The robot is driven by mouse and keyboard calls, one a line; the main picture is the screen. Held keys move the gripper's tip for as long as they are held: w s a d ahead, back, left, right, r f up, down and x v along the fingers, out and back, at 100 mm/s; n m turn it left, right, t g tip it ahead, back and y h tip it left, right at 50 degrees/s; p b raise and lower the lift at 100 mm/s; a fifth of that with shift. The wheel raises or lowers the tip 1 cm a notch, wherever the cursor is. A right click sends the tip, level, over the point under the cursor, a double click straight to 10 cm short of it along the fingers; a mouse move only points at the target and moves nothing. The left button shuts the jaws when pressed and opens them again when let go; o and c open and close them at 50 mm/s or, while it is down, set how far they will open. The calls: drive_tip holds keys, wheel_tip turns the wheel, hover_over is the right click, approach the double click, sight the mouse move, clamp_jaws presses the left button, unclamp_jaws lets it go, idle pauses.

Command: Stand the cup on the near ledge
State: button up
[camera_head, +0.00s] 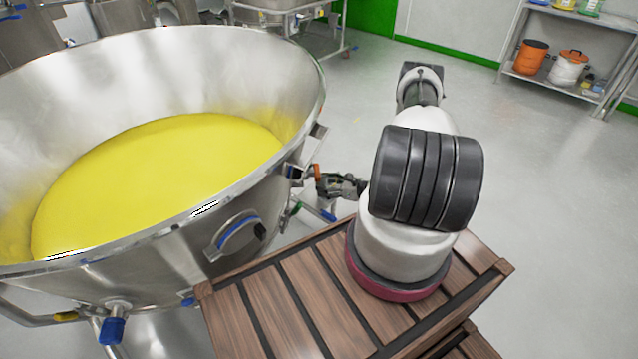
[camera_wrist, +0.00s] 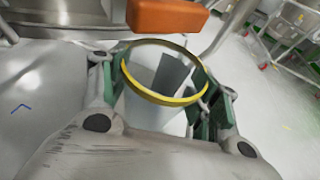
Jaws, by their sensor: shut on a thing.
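My gripper (camera_head: 335,187) is beside the outer wall of the large steel vessel, at the right in the head view. In the wrist view, my gripper (camera_wrist: 163,92) has a finger on each side of a pale cup (camera_wrist: 155,114) with a yellow rim and is shut on it. The cup's mouth faces the wrist camera; its base is hidden. An orange block (camera_wrist: 167,15) is close beyond the rim. An orange piece (camera_head: 317,172) also shows at my fingertips in the head view. I cannot make out the near ledge for certain.
The steel vessel (camera_head: 230,195) holds yellow material and has a side handle (camera_head: 238,232) and blue-ended fittings. A slatted wooden platform (camera_head: 300,290) lies below my arm. A shelf rack (camera_head: 550,85) with containers stands at the back right. The floor (camera_head: 560,190) at right is clear.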

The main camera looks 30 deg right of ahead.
drive_tip(key=w+a, duration=0.2)
drive_tip(key=w, duration=0.1)
drive_tip(key=shift+w+f, duration=0.1)
drive_tip(key=shift+w, duration=0.05)
drive_tip(key=shift+d+f, duration=0.1)
drive_tip(key=shift+f, duration=0.05)
drive_tip(key=shift+f, duration=0.1)
drive_tip(key=o, duration=1)
drive_tip(key=shift+f, duration=0.1)
drive_tip(key=shift+r, duration=0.2)
drive_tip(key=v, duration=1.2)
